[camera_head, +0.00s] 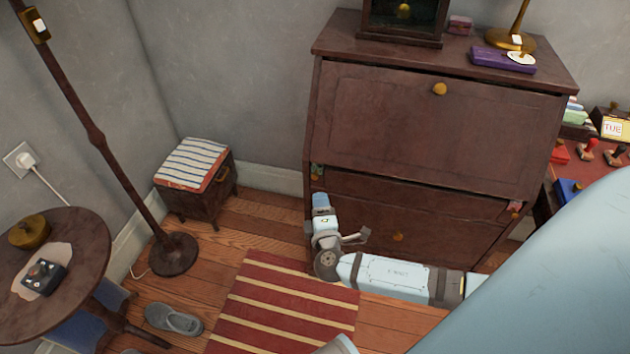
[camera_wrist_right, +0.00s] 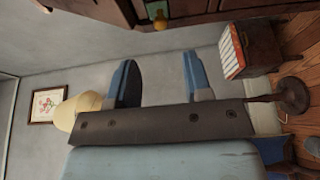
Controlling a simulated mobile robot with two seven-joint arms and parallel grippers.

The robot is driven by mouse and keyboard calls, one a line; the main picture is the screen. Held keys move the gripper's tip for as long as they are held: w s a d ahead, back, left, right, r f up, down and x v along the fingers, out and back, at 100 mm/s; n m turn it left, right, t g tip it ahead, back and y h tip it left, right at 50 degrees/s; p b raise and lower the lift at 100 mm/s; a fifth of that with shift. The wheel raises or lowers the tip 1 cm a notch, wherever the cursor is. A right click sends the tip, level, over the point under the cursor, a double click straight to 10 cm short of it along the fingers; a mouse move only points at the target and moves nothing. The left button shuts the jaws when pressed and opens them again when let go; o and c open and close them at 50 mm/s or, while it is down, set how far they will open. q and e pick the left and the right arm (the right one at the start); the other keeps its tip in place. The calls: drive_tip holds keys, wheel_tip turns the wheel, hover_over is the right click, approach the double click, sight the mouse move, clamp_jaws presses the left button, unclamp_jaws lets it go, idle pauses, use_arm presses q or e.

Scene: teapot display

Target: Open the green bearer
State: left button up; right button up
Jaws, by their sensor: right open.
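The green bearer (camera_head: 317,172) is a small green end with a yellowish knob at the left front of the dark wooden bureau (camera_head: 420,130), below its closed slanted lid. It appears flush with the front. My right gripper (camera_head: 321,198) is just below it in the head view, apart from it, with nothing held. In the right wrist view, the two blue fingers (camera_wrist_right: 158,62) are spread wide. The bearer's green end and yellow knob (camera_wrist_right: 160,22) show beyond the tips, roughly between them. My left gripper is not in view.
A reddish bearer (camera_head: 515,206) is at the bureau's right. A stool with a striped cushion (camera_head: 192,165), a lamp stand (camera_head: 174,252) and a round table (camera_head: 85,245) stand to the left. A striped rug (camera_head: 280,310) lies on the floor. A red desk (camera_head: 590,177) is at the right.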

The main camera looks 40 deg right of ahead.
sight(315, 179)
drive_tip(key=x, duration=0.9)
drive_tip(key=shift+w+d, duration=0.15)
drive_tip(key=shift+w, duration=0.15)
drive_tip(key=shift+c, duration=0.4)
clamp_jaws()
